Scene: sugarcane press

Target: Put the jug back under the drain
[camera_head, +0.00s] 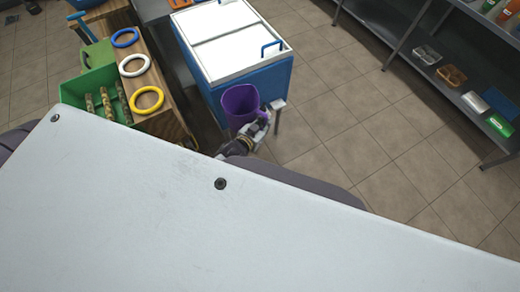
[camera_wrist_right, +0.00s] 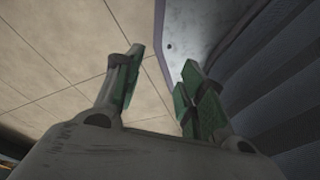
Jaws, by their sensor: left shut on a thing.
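A purple jug (camera_head: 240,104) is in the head view, in front of the blue chest's near face. It looks upright, with its open top showing. My left gripper (camera_head: 262,121) is at the jug's right side, shut on it; the fingers are small and partly hidden. My right gripper (camera_wrist_right: 163,66) shows only in the right wrist view. Its two green-padded fingers stand apart with nothing between them. I cannot make out the drain in either view.
A blue chest with a white lid (camera_head: 222,47) stands behind the jug. To its left are a wooden stand (camera_head: 164,112) with coloured rings and a green crate (camera_head: 71,93) holding canes. A grey shelf (camera_head: 455,92) stands at the right. Tiled floor (camera_head: 350,135) lies clear between.

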